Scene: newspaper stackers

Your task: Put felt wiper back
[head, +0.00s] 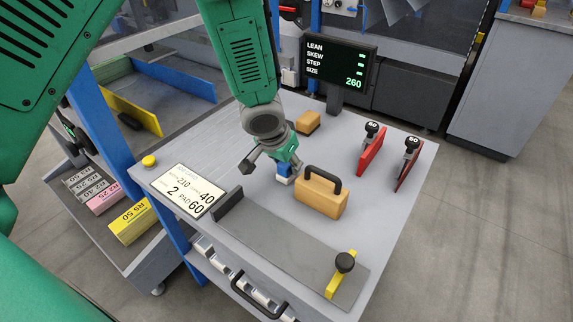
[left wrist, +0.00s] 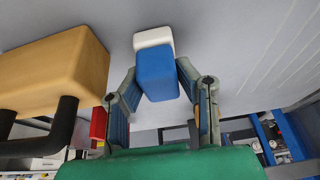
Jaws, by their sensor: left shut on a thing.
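The felt wiper is a small block with a blue body (head: 283,169) and a white felt end (head: 284,180). My left gripper (head: 285,160) is shut on its blue body, with the white end pointing down at the grey tabletop. In the left wrist view the blue body (left wrist: 157,75) sits between the two fingers, and the white end (left wrist: 153,37) is beyond them at the tabletop. I cannot tell whether the felt touches the table or is just above it. My right gripper is not in view.
A wooden block with a black handle (head: 320,195) stands close right of the wiper. A smaller wooden block (head: 307,122) lies behind. Two red plates with black knobs (head: 370,152) stand at right. A grey plate with a yellow stop (head: 340,275) is in front. A label card (head: 188,190) lies left.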

